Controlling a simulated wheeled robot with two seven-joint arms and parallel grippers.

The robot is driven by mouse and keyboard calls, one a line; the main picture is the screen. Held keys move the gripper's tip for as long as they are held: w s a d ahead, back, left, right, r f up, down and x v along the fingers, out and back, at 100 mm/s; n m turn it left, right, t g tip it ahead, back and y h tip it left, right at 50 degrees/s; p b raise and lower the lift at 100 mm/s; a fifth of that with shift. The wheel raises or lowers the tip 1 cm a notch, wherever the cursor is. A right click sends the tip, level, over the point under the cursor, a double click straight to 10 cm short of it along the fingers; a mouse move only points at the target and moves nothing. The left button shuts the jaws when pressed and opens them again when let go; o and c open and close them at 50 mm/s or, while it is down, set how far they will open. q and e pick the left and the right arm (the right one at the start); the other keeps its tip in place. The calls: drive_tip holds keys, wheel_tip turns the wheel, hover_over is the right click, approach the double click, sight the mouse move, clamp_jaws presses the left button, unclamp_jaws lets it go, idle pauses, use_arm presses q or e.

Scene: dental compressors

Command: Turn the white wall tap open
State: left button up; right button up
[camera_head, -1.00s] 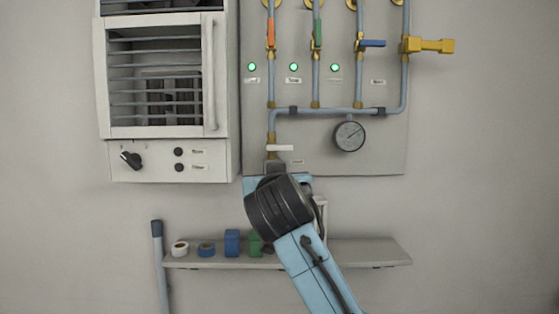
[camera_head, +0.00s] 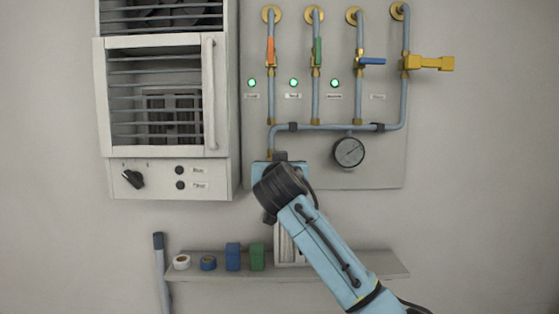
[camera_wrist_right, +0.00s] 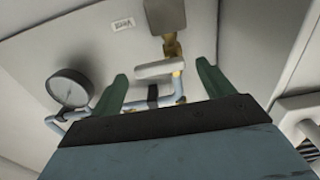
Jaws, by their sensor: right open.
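The white wall tap (camera_wrist_right: 160,69) shows in the right wrist view as a white bar lying across a brass fitting on the blue pipe. My right gripper (camera_wrist_right: 161,72) is open, its two green fingers apart on either side of the tap's bar in the picture. I cannot tell whether they touch it. In the head view my right gripper (camera_head: 280,157) is at the lower end of the left pipe and hides the white tap. My left gripper is not in view.
A pressure gauge (camera_head: 349,152) hangs right of my gripper. Orange, green, blue and yellow taps are higher on the panel (camera_head: 385,160). A white louvred cabinet (camera_head: 165,179) stands left. A shelf (camera_head: 385,265) below holds tape rolls and small blocks.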

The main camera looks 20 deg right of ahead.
drive_tip(key=shift+w+d, duration=0.15)
drive_tip(key=shift+w, duration=0.25)
drive_tip(key=c, duration=1)
